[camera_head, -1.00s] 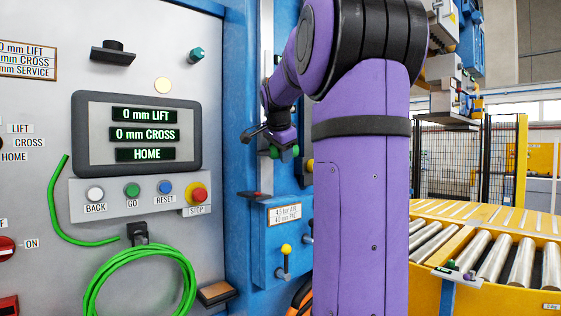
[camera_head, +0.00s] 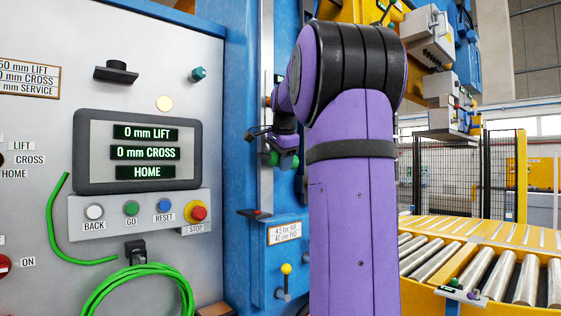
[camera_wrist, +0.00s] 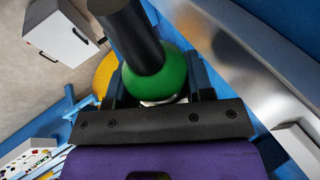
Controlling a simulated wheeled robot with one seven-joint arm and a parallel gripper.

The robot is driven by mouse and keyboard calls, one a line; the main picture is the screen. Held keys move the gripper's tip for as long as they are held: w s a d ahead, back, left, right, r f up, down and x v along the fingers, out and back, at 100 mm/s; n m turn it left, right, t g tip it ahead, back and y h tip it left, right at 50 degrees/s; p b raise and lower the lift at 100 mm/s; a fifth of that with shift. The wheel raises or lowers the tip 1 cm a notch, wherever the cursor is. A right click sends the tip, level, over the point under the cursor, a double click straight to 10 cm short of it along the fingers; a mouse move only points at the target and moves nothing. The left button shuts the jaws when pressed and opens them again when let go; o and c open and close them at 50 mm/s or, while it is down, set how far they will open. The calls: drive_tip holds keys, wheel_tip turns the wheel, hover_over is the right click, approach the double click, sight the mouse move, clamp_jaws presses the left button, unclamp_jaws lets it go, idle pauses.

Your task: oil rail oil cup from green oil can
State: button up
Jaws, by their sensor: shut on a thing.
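My gripper (camera_head: 274,150) is shut on the green oil can (camera_head: 288,162), beside the steel rail on the blue machine column. In the wrist view the can's round green body (camera_wrist: 180,75) sits between the dark fingers of my gripper (camera_wrist: 157,85). A thick black cylinder (camera_wrist: 133,35) on the can points up and left, so the can appears tilted in that view. I cannot pick out the rail oil cup for certain in either view. My arm hides part of the column behind it.
The steel rail (camera_head: 266,110) runs upright close by, with a small dark ledge with a red part (camera_head: 256,212) below. A yellow-knobbed lever (camera_head: 286,269) juts from the column. A grey control panel (camera_head: 150,130) stands left; a roller conveyor (camera_head: 470,262) lies right.

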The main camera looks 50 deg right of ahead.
drive_tip(key=shift+m+y, duration=0.3)
drive_tip(key=shift+y, duration=0.9)
drive_tip(key=shift+t, duration=0.3)
drive_tip(key=m+t+y, duration=0.1)
drive_tip(key=y, duration=0.3)
drive_tip(key=shift+f, duration=0.15)
drive_tip(key=shift+a+y, duration=0.1)
drive_tip(key=shift+y, duration=0.2)
drive_tip(key=y, duration=0.2)
drive_tip(key=shift+m+t+y, duration=0.3)
drive_tip(key=shift+m+t, duration=0.1)
drive_tip(key=shift+m+t+y, duration=0.3)
drive_tip(key=shift+t+y, duration=0.1)
drive_tip(key=shift+y, duration=0.6)
